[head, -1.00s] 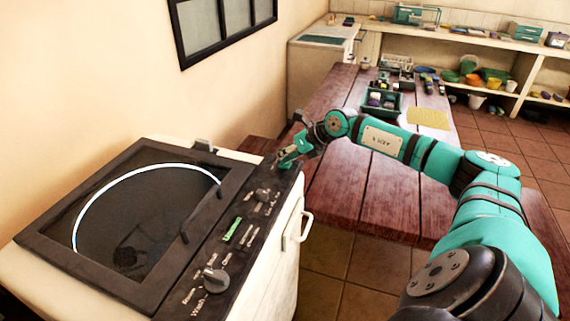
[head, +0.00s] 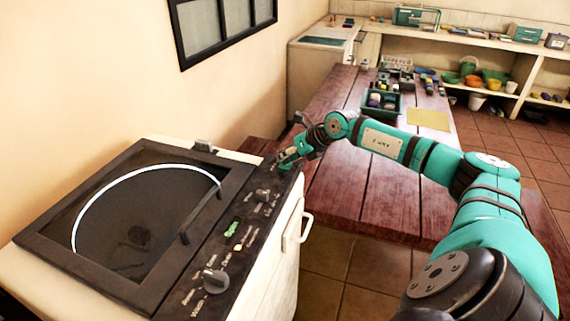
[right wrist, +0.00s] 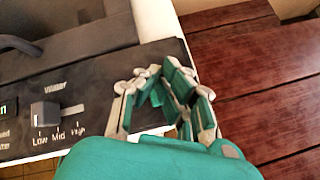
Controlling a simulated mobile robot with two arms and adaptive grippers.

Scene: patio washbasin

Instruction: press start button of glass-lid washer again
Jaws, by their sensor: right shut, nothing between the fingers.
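The glass-lid washer (head: 268,222) stands at the left in the head view, its dark-framed glass lid (head: 110,215) closed. My right gripper (head: 287,163) is shut and empty at the far end of this panel. In the right wrist view its fingers (right wrist: 168,85) are over the panel's end, beside the Water knob (right wrist: 46,113). I cannot make out the start button; the fingers may hide it. Contact with the panel is unclear. My left gripper is not in view.
A red wooden table (head: 370,195) stands behind and right of the washer, with a green crate (head: 380,103) and a yellow mat (head: 428,119) on it. A white handle (head: 306,226) sticks out of the washer's front. Shelves (head: 475,42) line the back wall.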

